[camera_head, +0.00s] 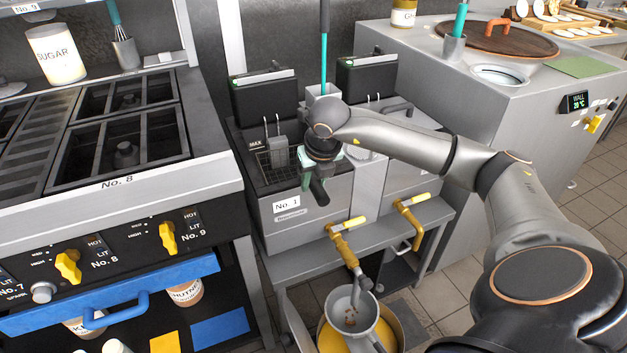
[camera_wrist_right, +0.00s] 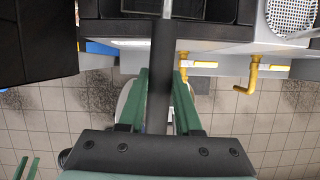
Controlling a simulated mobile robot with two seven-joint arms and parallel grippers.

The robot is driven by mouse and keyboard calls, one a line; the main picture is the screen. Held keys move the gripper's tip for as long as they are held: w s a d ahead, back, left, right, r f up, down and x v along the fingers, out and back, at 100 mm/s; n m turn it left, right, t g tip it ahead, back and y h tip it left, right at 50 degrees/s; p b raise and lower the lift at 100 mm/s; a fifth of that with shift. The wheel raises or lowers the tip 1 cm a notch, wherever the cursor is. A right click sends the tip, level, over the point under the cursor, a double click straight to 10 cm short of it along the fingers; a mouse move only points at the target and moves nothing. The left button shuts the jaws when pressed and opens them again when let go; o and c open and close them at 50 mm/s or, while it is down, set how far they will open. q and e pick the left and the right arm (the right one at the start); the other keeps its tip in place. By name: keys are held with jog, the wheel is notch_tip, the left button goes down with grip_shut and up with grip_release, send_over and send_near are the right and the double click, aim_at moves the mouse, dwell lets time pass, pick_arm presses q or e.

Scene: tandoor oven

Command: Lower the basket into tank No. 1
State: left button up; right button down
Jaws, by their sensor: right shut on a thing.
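Tank No. 1 is the left well of the steel fryer, with a "No. 1" label (camera_head: 287,204) on its front. The wire-mesh basket (camera_head: 268,172) shows at the tank's opening; how deep it sits I cannot tell. My right gripper (camera_head: 312,176), with green fingers, is in front of the tank and shut on the basket's dark handle (camera_head: 320,192). In the right wrist view the black handle (camera_wrist_right: 161,75) runs between the green fingers. My forearm and wrist hide part of the fryer top.
Yellow drain taps (camera_head: 347,226) stick out below the fryer front. A strainer (camera_head: 351,309) sits over a yellow pot below them. The stove marked No. 8 (camera_head: 117,183) stands close on the left, and the tandoor cabinet (camera_head: 480,115) on the right.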

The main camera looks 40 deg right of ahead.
jog(key=shift+f, duration=0.3)
jog(key=c, duration=0.5)
grip_release()
jog(key=shift+f, duration=0.1)
jog(key=p+v, duration=0.1)
jog(key=v, duration=1.1)
jog(key=shift+s+a+r, duration=0.1)
jog(key=shift+r, duration=0.25)
